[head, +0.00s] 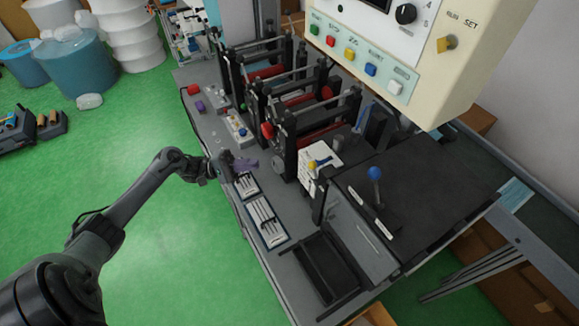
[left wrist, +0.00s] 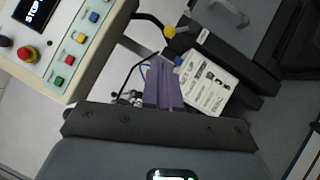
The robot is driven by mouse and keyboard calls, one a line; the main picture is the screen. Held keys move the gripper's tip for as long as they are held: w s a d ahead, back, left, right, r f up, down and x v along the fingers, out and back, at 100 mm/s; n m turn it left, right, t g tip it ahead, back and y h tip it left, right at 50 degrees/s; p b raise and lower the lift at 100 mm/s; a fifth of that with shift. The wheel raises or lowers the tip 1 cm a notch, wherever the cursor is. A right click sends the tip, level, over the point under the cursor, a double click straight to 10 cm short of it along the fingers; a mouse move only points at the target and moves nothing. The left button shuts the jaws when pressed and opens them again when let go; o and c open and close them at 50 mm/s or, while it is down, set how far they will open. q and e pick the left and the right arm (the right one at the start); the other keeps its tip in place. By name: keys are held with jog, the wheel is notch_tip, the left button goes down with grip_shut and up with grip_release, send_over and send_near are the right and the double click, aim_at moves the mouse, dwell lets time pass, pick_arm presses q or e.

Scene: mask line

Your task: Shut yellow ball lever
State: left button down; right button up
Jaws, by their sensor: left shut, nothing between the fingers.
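The yellow ball lever (head: 312,165) stands at the near end of the roller machine, beside a white printed card (head: 305,157). In the left wrist view its yellow ball (left wrist: 169,32) sits on the end of a bent dark rod, above the card (left wrist: 212,85). My left gripper (head: 247,164) is over the machine's left edge, left of the lever and apart from it. Its purple fingers (left wrist: 163,84) are shut and empty, pointing towards the lever in the wrist view. I cannot tell the lever's exact position. My right gripper is out of view.
A blue ball lever (head: 375,173) stands on the dark cover to the right. A cream control panel (head: 400,45) hangs above at the upper right. Black roller frames (head: 285,95) stand behind the card. A dark open tray (head: 325,268) is at the front.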

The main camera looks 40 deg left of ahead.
pick_arm(q)
jog(key=shift+s+d+f, duration=0.15)
jog(key=shift+d+f, duration=0.05)
jog(key=shift+f, duration=0.25)
jog(key=shift+s+d+f, duration=0.1)
jog(key=shift+d+f, duration=0.1)
jog(key=shift+f, duration=0.25)
jog(key=shift+d, duration=0.1)
jog(key=p+x, duration=0.3)
jog(key=x, duration=1.1)
jog(key=shift+p, duration=0.3)
jog(key=shift+w, duration=0.1)
jog(key=shift+r, duration=0.1)
